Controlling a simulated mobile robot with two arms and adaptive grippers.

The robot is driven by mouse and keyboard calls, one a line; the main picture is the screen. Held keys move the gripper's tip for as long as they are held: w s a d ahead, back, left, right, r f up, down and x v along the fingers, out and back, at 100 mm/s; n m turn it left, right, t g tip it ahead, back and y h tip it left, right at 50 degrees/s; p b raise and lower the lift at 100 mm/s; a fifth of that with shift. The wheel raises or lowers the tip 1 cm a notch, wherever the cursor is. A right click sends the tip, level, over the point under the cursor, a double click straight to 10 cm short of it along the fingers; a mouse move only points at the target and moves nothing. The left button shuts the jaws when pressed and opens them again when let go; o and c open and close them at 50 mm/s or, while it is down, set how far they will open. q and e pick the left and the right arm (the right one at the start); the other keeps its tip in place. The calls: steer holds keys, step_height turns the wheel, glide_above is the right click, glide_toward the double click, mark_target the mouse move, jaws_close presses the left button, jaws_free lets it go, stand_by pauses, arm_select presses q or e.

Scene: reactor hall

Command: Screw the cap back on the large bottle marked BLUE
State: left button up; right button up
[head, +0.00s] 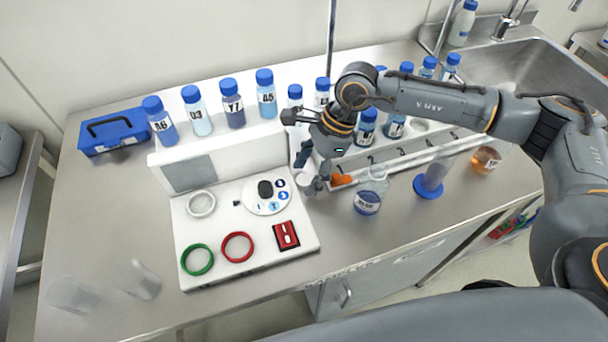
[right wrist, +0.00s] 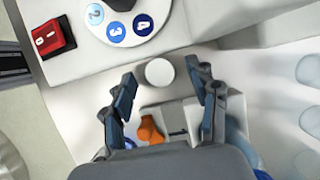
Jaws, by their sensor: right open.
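My right gripper (head: 312,174) points down beside the white stirrer-like unit, with its fingers apart. In the right wrist view, its fingertips (right wrist: 161,82) are on either side of a small white round piece (right wrist: 160,72). I cannot tell whether they touch it. An uncapped clear vessel with blue liquid (head: 368,196) stands to the right of the gripper. Its label is too small to read. Several blue-capped bottles, one of them marked A5 (head: 266,94), stand along the back. I cannot make out a BLUE marking or a loose cap. My left gripper is not in view.
A white device (head: 245,262) with a dial, red switch (head: 286,235) and coloured rings lies left of the gripper. An orange piece (head: 342,180) is close to the gripper. A blue-based cylinder (head: 432,180) and amber beaker (head: 485,160) stand right. A blue case (head: 114,132) sits left.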

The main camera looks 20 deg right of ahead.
steer(key=shift+f, duration=0.15)
steer(key=c, duration=0.8)
steer(key=shift+r, duration=0.4)
step_height(320, 180, up, 2)
steer(key=shift+r+b, duration=0.15)
steer(key=shift+b, duration=0.25)
steer(key=s+a+r+b, duration=0.2)
steer(key=s+r+b, duration=0.2)
steer(key=s+r, duration=0.6)
steer(key=s, duration=0.4)
